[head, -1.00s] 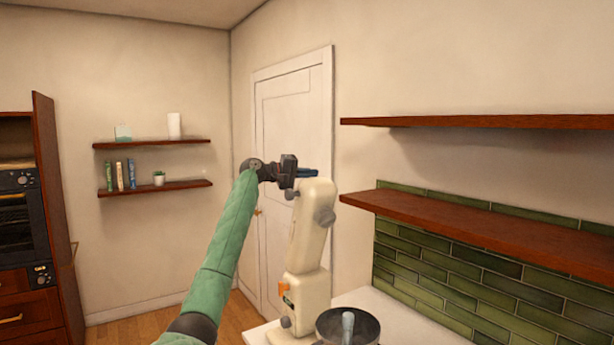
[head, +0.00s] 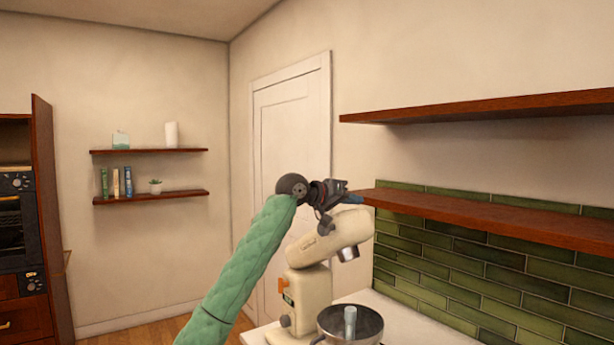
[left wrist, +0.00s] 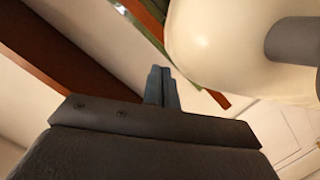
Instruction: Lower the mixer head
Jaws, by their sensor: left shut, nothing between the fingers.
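The cream stand mixer stands on the white counter in the head view. Its mixer head (head: 330,236) is tilted, rising to the right above the bowl, with a grey attachment hub under its front end. The metal mixing bowl (head: 350,322) sits below, with a grey tool upright in it. My left gripper (head: 358,198) is shut and empty at the top front of the mixer head; I cannot tell if it touches. In the left wrist view the closed fingers (left wrist: 161,88) are beside the large cream head (left wrist: 220,45). My right gripper is not in view.
Two wooden wall shelves (head: 480,214) run along the right wall, the lower one close behind my left gripper. Green tiles (head: 450,262) cover the wall below. A white door (head: 290,130) is behind the mixer. The counter (head: 405,325) right of the bowl is clear.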

